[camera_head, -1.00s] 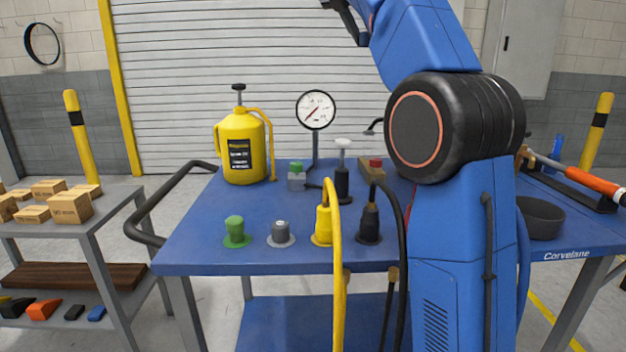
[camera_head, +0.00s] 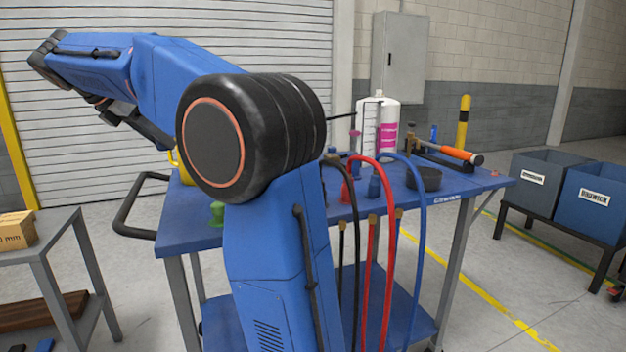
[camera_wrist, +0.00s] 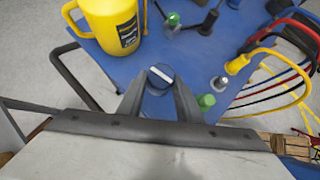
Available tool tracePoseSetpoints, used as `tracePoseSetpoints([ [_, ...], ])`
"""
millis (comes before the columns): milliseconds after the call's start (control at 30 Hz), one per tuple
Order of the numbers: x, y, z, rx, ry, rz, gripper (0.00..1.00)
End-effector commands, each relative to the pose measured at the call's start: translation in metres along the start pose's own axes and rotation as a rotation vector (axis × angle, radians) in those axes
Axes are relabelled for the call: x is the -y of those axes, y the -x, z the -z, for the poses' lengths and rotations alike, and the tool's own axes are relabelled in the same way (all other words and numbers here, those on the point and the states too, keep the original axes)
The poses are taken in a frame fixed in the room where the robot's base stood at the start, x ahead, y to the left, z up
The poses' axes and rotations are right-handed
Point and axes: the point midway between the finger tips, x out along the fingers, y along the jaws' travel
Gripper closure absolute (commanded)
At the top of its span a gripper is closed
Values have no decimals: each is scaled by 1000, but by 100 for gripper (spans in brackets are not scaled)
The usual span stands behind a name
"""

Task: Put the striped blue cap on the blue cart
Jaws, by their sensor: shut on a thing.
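The striped blue cap (camera_wrist: 160,77) shows in the wrist view as a small round dark blue piece with a white stripe across its top. My gripper (camera_wrist: 158,92) is shut on it, with one finger on each side. The blue cart (camera_head: 188,238) stands behind my arm in the head view. In the wrist view the blue cart top (camera_wrist: 195,58) lies beyond and below the held cap. In the head view my gripper (camera_head: 158,138) is at the left, above the cart's left part, and the cap cannot be made out there.
A yellow can (camera_wrist: 112,25) stands on the cart, with a green knob (camera_wrist: 206,101), a grey knob (camera_wrist: 219,81) and hose plugs to the right. A black handle (camera_head: 128,215) juts from the cart's left. A grey shelf (camera_head: 50,250) stands left; bins (camera_head: 590,200) stand right.

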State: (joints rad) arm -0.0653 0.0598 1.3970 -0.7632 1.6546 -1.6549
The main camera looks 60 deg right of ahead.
Motion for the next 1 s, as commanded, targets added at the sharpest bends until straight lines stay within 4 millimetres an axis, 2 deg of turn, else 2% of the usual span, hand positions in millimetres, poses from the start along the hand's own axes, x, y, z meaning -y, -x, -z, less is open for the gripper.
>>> tracePoseSetpoints([
  [33, 10, -14, 10, 4, -19, 25, 93],
  [100, 20, -30, 21, 10, -47, 51, 93],
  [300, 38, -55, 40, 23, -94, 90, 93],
  [567, 40, -62, 46, 25, -101, 97, 93],
  [800, 40, -90, 73, 25, -98, 98, 93],
  [1000, 39, -103, 85, 25, -100, 96, 93],
])
